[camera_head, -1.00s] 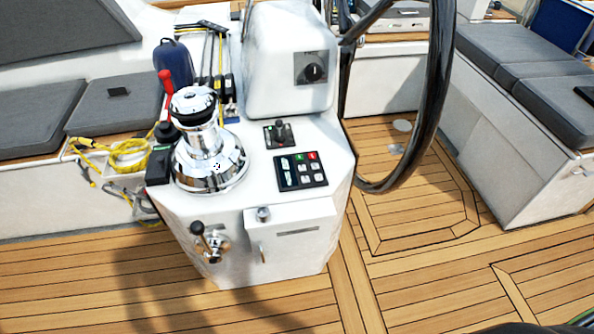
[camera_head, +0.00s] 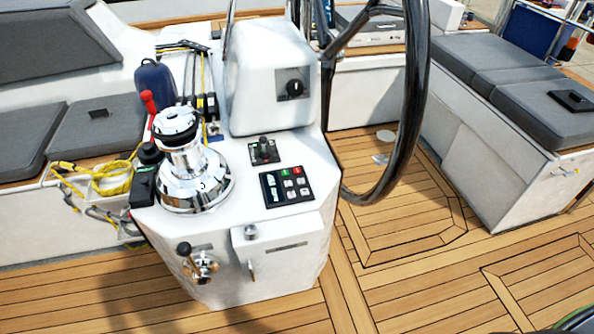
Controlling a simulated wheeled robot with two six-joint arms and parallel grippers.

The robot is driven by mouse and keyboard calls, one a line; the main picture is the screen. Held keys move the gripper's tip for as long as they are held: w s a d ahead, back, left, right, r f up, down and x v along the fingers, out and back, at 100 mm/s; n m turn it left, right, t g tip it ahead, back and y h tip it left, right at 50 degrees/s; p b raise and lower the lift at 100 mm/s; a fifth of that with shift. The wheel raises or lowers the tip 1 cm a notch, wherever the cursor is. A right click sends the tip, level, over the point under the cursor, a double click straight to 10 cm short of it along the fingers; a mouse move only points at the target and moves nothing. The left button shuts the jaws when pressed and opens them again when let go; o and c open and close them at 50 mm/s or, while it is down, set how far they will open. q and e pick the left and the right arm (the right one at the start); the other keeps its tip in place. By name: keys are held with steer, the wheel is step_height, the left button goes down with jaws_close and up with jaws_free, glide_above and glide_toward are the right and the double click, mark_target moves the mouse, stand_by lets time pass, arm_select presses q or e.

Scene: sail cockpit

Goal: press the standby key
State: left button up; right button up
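A black key panel (camera_head: 286,187) lies on the sloped white top of the console (camera_head: 318,165). The lettering is too small to read, so I cannot tell which key is standby. Neither of my grippers shows in the head view.
A chrome winch (camera_head: 196,180) stands left of the panel, and a small joystick (camera_head: 263,150) sits just behind it. The large black steering wheel (camera_head: 413,110) rises at the right. Grey-cushioned benches (camera_head: 500,75) flank the console. The teak floor (camera_head: 430,290) in front is clear.

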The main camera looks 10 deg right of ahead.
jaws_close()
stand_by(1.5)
